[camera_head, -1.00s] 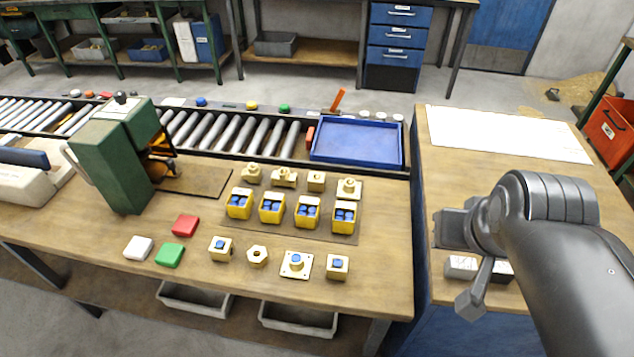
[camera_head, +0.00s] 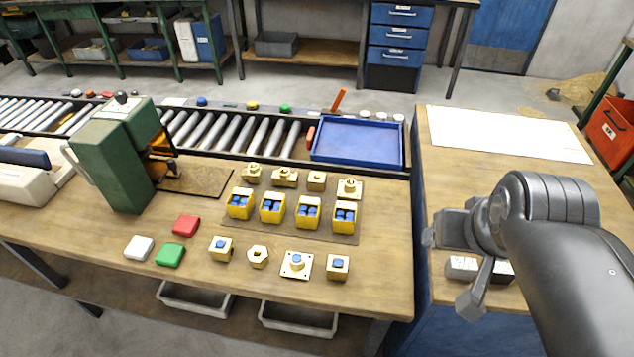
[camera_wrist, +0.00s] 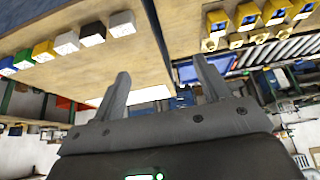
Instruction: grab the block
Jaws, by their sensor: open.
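The task does not say which block. On the left bench, front row, are brass pieces: a square block with a blue top (camera_head: 221,249), a hex piece (camera_head: 258,257), a flanged piece (camera_head: 296,264) and another square block (camera_head: 337,267). White (camera_head: 139,248), green (camera_head: 170,254) and red (camera_head: 186,225) blocks lie left of them. On the right bench, a white block (camera_head: 461,267) and a black block, partly hidden by my arm, sit below my gripper (camera_head: 430,238). The wrist view shows white (camera_wrist: 122,24), black (camera_wrist: 92,34) and yellow (camera_wrist: 43,51) blocks. My gripper is open and empty, apart from all blocks.
Several yellow bins (camera_head: 307,212) with blue contents stand on a dark mat, brass pieces behind them. A green machine (camera_head: 108,165) stands at left. A blue tray (camera_head: 357,142) is at the back. A gap separates the benches. White sheet (camera_head: 506,134) lies on the right bench.

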